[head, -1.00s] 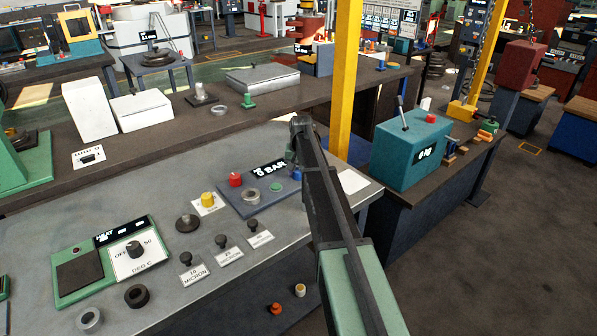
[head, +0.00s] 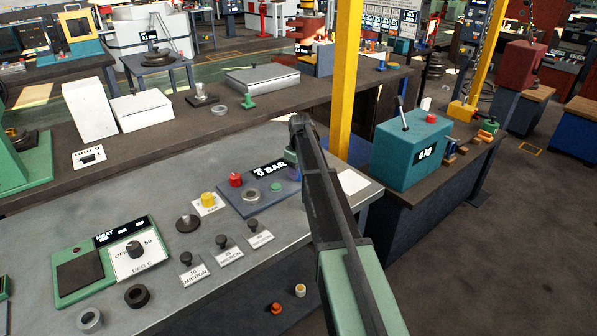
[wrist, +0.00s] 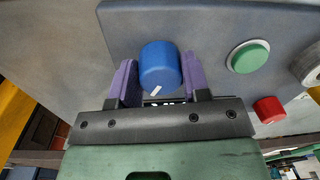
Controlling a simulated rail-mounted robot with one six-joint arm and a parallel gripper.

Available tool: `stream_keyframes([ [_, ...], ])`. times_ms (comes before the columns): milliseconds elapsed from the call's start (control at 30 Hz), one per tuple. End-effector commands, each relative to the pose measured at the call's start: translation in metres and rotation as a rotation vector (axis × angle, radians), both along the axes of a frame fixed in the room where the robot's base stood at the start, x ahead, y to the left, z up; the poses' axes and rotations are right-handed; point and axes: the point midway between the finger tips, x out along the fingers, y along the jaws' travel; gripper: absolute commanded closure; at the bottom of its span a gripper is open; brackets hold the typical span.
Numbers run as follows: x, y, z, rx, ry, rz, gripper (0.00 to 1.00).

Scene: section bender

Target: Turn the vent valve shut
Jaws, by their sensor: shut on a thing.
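The vent valve appears to be the blue round knob (wrist: 160,66) on the dark blue-grey panel (wrist: 220,20). A short white mark on its front edge lies at a slant in the wrist view. My gripper (wrist: 158,78) has its two purple finger pads on either side of the knob and is shut on it. In the head view my arm reaches over the panel's right end and my gripper (head: 293,168) is mostly hidden behind it. The knob cannot be made out clearly there.
A green button (wrist: 248,56) and a red knob (wrist: 268,108) sit on the same panel, right of the blue knob in the wrist view. The display (head: 268,170) reads 0 BAR. A yellow knob (head: 208,199) stands left of the panel. A yellow post (head: 345,80) rises close behind my arm.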

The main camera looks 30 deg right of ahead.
Motion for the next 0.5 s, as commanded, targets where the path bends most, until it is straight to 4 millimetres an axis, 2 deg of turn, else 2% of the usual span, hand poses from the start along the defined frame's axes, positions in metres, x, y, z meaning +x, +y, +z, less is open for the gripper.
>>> stream_keyframes([
  [500, -0.0002, 0.0008, -0.0002, 0.000, 0.001, 0.400, 0.81],
])
